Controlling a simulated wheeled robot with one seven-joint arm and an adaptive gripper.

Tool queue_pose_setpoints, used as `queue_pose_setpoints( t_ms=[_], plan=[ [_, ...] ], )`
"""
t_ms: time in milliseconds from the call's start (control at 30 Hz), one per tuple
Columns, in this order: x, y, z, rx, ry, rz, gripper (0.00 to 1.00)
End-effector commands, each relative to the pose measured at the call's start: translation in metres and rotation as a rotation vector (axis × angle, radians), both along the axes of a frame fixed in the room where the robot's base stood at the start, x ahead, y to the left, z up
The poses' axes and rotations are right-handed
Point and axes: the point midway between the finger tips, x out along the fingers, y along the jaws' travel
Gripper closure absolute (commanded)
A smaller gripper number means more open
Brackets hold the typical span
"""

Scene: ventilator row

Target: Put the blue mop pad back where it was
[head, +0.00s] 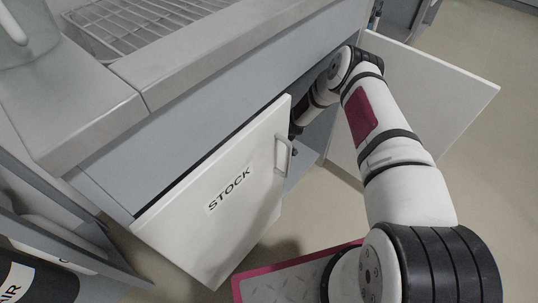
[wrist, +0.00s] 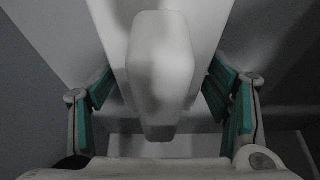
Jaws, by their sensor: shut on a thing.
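My arm reaches into the opened cabinet under the counter. In the head view my gripper is mostly hidden behind the white door marked STOCK (head: 232,187). In the wrist view my gripper (wrist: 163,100) has its teal-padded fingers on both sides of a pale, rounded, tapering thing (wrist: 160,70), and it is shut on it. I cannot tell what this thing is; it looks white or grey in the dim light. No blue mop pad can be made out in either view.
A second white door (head: 435,95) stands open at the right, beside my arm. The STOCK door has a handle (head: 283,153) near its free edge. A steel counter (head: 180,65) with a wire rack (head: 130,22) is above. A labelled dark cylinder (head: 30,280) is at lower left. Open floor (head: 485,140) lies right.

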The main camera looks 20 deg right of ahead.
Motion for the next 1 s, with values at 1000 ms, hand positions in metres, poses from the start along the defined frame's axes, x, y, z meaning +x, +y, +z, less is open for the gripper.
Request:
queue_pose_setpoints(
  t_ms=[1000],
  plan=[
    [0.027, 0.002, -0.041, 0.0, 0.0, 0.001, 0.27]
  ],
)
